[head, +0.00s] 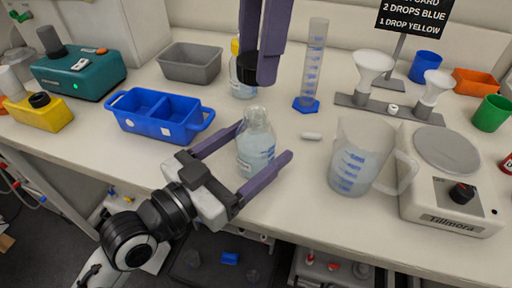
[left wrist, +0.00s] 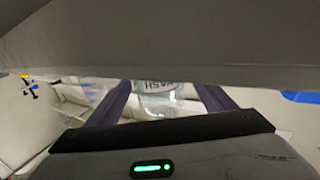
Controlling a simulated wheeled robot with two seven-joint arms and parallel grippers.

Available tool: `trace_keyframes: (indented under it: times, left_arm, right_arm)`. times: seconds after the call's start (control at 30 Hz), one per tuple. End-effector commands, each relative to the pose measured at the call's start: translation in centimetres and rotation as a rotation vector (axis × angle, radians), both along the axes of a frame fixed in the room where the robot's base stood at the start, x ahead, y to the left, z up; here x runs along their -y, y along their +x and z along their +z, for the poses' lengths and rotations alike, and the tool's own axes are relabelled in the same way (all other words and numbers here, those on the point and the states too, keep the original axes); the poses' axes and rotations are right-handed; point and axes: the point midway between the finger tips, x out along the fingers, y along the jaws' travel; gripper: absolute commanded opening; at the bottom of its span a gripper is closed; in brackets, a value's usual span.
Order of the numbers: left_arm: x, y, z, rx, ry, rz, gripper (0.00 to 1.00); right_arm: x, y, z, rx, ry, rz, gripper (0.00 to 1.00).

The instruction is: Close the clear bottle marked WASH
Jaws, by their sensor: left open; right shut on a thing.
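The clear bottle (head: 256,155) stands upright on the bench with pale liquid in it and no cap on its neck. Its WASH label shows upside down on the bottle in the left wrist view (left wrist: 158,98). My left gripper (head: 266,140) is open, its fingers on either side of the bottle; the fingers also flank it in the left wrist view. My right gripper (head: 266,76) comes down from the top, shut on a black cap (head: 246,68), above and behind the bottle neck. Part of the cap is hidden by the finger.
A yellow-topped bottle (head: 237,88) stands behind, partly hidden. A blue divided tray (head: 160,135) is left, a measuring cylinder (head: 314,65) behind right. A beaker (head: 354,172) and a scale (head: 450,205) stand right. A small white bar (head: 312,135) lies nearby.

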Motion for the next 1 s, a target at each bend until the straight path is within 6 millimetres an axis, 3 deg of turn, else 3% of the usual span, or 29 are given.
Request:
trace_keyframes:
  times: [0.47,0.8,1.0]
  left_arm:
    - [0.8,0.7,0.0,0.0,0.0,-0.001,0.74]
    - [0.8,0.7,0.0,0.0,0.0,-0.001,0.17]
    - [0.8,0.7,0.0,0.0,0.0,-0.001,0.14]
  right_arm:
    - [0.0,0.0,0.0,0.0,0.0,0.0,0.2]
    - [0.0,0.0,0.0,0.0,0.0,0.0,0.2]
    - [0.0,0.0,-1.5,-0.003,0.0,0.001,0.2]
